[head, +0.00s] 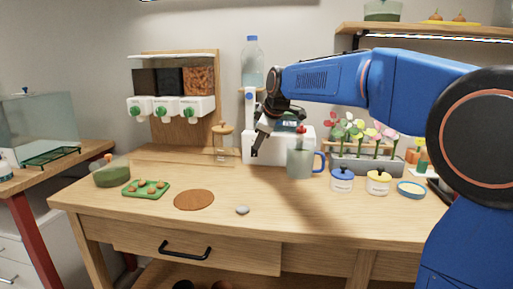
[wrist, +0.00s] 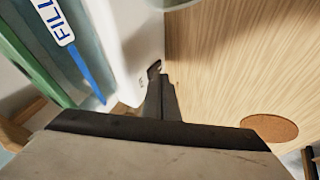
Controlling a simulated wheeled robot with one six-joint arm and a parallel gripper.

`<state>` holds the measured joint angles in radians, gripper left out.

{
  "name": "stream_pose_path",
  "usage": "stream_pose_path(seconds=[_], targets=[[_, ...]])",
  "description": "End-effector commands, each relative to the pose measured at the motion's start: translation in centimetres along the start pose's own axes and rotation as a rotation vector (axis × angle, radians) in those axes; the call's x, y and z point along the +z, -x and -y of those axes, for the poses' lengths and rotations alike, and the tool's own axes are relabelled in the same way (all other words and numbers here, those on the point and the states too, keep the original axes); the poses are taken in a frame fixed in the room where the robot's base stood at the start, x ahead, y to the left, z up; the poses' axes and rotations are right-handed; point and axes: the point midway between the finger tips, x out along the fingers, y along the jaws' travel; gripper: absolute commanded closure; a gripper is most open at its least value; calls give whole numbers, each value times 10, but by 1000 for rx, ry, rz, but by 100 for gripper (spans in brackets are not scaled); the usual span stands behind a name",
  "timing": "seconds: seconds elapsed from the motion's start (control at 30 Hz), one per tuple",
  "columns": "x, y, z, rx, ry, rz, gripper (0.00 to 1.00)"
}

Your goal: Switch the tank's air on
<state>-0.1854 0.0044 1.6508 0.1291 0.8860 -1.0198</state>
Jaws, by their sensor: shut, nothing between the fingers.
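A glass tank (head: 38,122) stands on the side table at the far left in the head view. I cannot make out an air switch on or beside it. My gripper (head: 256,150) points down over the main table, in front of a white appliance (head: 282,153), far to the right of the glass tank. In the wrist view the fingers (wrist: 157,72) are together and empty. They are close to a white housing (wrist: 132,35) with small dark marks; I cannot tell if they touch it. Beside it is a clear container with a "FILL" label (wrist: 57,22) and blue strip.
A grey mug (head: 300,163) stands right of my gripper. A wooden-topped jar (head: 223,145) stands left of it. A water bottle (head: 252,62) rises behind. A cork mat (head: 194,200) also shows in the wrist view (wrist: 270,128). The front middle of the table is mostly clear.

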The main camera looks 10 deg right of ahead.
Motion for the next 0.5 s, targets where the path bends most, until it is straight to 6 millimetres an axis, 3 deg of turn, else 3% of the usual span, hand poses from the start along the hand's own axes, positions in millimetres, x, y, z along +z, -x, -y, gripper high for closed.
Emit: stream_pose_path(seconds=[0.5], targets=[[-1, 104, 0, 2, 0, -1, 100]])
